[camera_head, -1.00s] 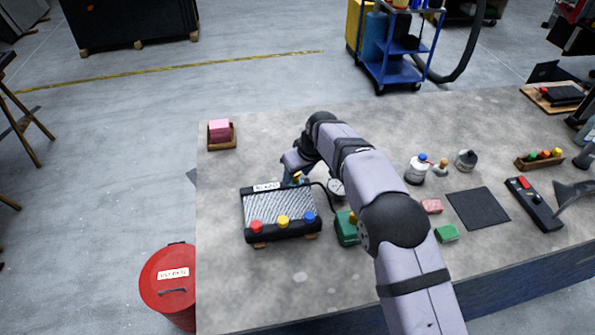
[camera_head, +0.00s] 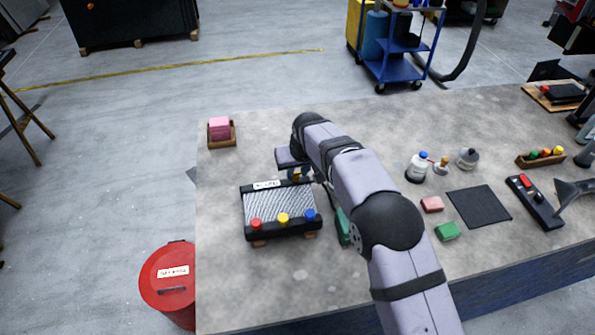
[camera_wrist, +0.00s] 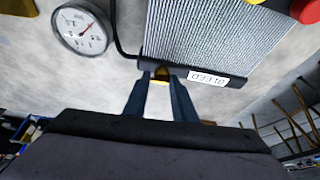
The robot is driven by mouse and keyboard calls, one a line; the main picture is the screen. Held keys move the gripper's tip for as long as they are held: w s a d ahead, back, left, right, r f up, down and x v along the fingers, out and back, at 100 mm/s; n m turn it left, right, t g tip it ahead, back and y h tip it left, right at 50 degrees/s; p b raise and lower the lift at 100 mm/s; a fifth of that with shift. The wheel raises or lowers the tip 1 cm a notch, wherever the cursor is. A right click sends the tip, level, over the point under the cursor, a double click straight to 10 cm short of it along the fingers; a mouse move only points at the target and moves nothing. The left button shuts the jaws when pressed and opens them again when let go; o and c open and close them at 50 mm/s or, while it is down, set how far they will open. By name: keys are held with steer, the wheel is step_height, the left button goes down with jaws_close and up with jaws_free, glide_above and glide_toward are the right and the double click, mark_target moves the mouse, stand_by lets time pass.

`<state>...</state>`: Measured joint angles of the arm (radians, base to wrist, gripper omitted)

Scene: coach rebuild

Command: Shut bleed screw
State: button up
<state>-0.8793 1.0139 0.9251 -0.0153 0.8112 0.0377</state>
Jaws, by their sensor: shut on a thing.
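The bleed screw (camera_wrist: 161,73) is a small brass-yellow piece at the edge of the radiator's dark end tank, beside the white BLEED label (camera_wrist: 208,78). My gripper (camera_wrist: 162,82) is shut on it, one blue finger on each side. The screw is mostly hidden between the fingers, so its turned position cannot be told. The radiator (camera_head: 282,208) lies flat on the bench in the head view, with red, yellow and blue caps along its near side. My wrist and arm cover much of the grip there.
A pressure gauge (camera_wrist: 82,28) with a black hose stands close beside the radiator. A green object (camera_head: 343,227) is partly behind my arm. A pink block in a wooden tray (camera_head: 221,132) sits at the bench's far left. A red bin (camera_head: 170,280) stands below the left edge.

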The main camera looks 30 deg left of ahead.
steer(key=shift+m, duration=0.5)
steer(key=shift+t, duration=0.3)
steer(key=o, duration=1)
steer(key=shift+r, duration=0.15)
steer(key=shift+b+v, duration=1.55)
steer(key=shift+v, duration=2)
